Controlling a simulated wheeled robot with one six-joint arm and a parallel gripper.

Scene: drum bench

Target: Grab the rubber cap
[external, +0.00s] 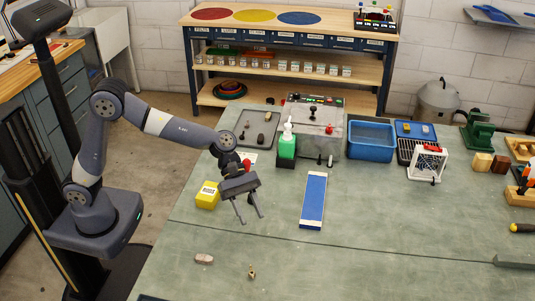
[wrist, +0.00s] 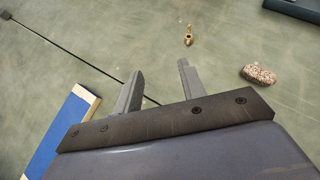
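My gripper (external: 250,219) is open and empty, held above the bench with its fingers pointing down toward the front. In the wrist view its two fingers (wrist: 160,68) are spread apart with only bare bench between them. I cannot make out the rubber cap for certain. Any of these is too small to identify. None of them shows in the wrist view.
A brass fitting (external: 251,272) and a speckled stone (external: 204,259) lie near the front. A yellow box (external: 207,195) is left of the gripper and a blue board (external: 313,200) right of it. The right foreground is clear.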

